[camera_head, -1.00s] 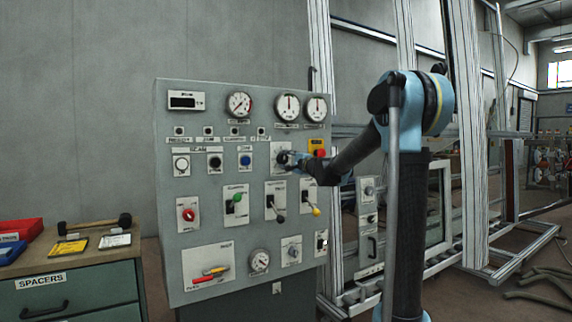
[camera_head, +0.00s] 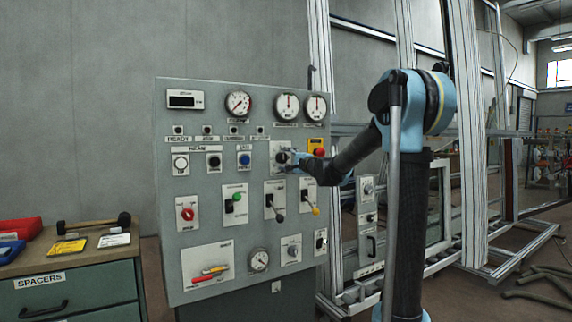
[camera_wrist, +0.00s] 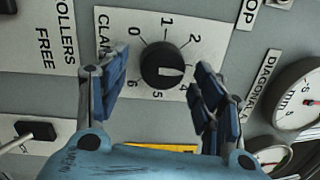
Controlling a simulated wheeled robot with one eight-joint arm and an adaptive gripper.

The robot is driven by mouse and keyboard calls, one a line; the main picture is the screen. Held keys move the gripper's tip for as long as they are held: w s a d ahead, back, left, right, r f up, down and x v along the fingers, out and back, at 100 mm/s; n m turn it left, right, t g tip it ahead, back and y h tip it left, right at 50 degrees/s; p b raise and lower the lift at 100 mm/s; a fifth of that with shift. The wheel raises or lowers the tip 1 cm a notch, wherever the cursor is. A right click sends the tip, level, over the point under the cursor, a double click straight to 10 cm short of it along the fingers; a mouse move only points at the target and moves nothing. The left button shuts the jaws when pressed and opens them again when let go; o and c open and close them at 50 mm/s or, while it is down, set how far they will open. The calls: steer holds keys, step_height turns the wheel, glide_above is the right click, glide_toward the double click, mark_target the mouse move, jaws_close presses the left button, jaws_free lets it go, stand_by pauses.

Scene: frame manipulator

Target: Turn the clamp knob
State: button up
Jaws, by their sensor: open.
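The clamp knob (camera_wrist: 165,66) is a round black dial on a white plate marked with numbers in the wrist view. Its white mark points right, toward my right finger, where a number is hidden. My gripper (camera_wrist: 163,82) is open, with one finger on each side of the knob and a visible gap to it on both sides. The left finger partly covers the "CLAMP" label. In the head view the knob (camera_head: 282,157) shows at the panel's upper right, with my gripper (camera_head: 294,160) close in front of it, partly hiding its plate.
The grey control panel (camera_head: 220,120) carries several other switches and dials. A red button on yellow (camera_head: 319,151) is close right of my gripper. Levers (camera_head: 279,216) stick out below. Round gauges (camera_head: 288,107) are above. A drawer cabinet (camera_head: 85,285) stands at the left.

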steer(key=v, duration=1.1)
steer(key=shift+s+d, duration=0.15)
steer(key=shift+d, duration=0.1)
steer(key=shift+f, duration=0.15)
steer(key=s+d+f+n+g+h, duration=0.3)
steer(key=s+f+n+g, duration=0.6)
steer(key=s+f, duration=1.2)
steer(key=s+d+f+n+g+h, duration=0.1)
steer(key=s+d+f+h, duration=0.3)
steer(key=s+d+f, duration=0.4)
steer(key=s+d+f+n+g+h, duration=0.2)
steer(key=s+d+f+h, duration=0.2)
steer(key=s+d+f, duration=0.4)
steer(key=s, duration=0.6)
steer(key=shift+d+f+g, duration=0.25)
steer(key=shift+g, duration=0.05)
